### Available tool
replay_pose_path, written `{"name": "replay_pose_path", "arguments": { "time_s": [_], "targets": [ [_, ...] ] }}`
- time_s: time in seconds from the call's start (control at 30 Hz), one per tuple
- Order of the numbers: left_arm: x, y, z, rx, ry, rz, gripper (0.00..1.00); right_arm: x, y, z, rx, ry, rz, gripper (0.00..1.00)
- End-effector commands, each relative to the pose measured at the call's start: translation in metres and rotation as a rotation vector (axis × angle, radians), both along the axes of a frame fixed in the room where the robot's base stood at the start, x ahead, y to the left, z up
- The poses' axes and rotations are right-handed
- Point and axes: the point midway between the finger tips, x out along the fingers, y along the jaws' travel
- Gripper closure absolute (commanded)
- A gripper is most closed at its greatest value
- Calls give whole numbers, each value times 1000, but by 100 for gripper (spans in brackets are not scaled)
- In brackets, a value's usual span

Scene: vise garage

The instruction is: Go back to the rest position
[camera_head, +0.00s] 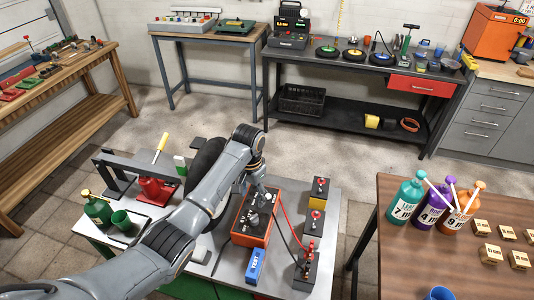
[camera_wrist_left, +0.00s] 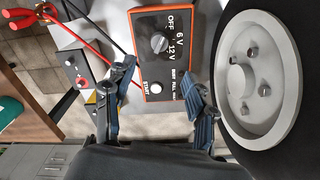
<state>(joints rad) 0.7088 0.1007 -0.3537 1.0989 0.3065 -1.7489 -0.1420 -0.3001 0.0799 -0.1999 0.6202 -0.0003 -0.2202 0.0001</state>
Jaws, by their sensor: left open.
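My left arm reaches in from the lower left in the head view. Its gripper (camera_head: 260,188) points down over an orange box with a dark face (camera_head: 243,232) on the grey workbench (camera_head: 225,268). In the left wrist view my left gripper (camera_wrist_left: 162,80) is open, with nothing between its fingers. The orange box (camera_wrist_left: 168,45) shows beyond the fingers, with a knob marked OFF, 6 V and 12 V and a white button. I cannot tell whether a finger touches it. My right gripper is in neither view.
A black tyre (camera_head: 203,158) stands close beside my left arm; its pale wheel (camera_wrist_left: 236,110) is right of my fingers. Red and black cables, a blue box (camera_head: 256,266) and small switch boxes (camera_head: 318,188) crowd the bench. A brown table (camera_head: 400,265) with pump bottles stands right.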

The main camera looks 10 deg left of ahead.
Motion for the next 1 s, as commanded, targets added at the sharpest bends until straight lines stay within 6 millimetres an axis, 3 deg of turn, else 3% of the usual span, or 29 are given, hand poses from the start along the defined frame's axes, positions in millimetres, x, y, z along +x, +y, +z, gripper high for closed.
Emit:
{"name": "replay_pose_path", "arguments": {
  "time_s": [0.17,0.27,0.37,0.6,0.8,1.0],
  "targets": [
    [-3,-1,-3,-2,-1,-1,45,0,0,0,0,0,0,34],
    [-18,-4,-16,-10,-11,-2,45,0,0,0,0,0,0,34],
    [-47,-10,-36,-27,-31,2,45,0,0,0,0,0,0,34],
    [-142,-12,-66,-69,-118,55,45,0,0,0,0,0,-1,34],
    [-221,-1,-57,-81,-192,123,45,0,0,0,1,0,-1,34],
    [-268,11,-37,-76,-241,171,45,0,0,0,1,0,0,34]
  ]
}}
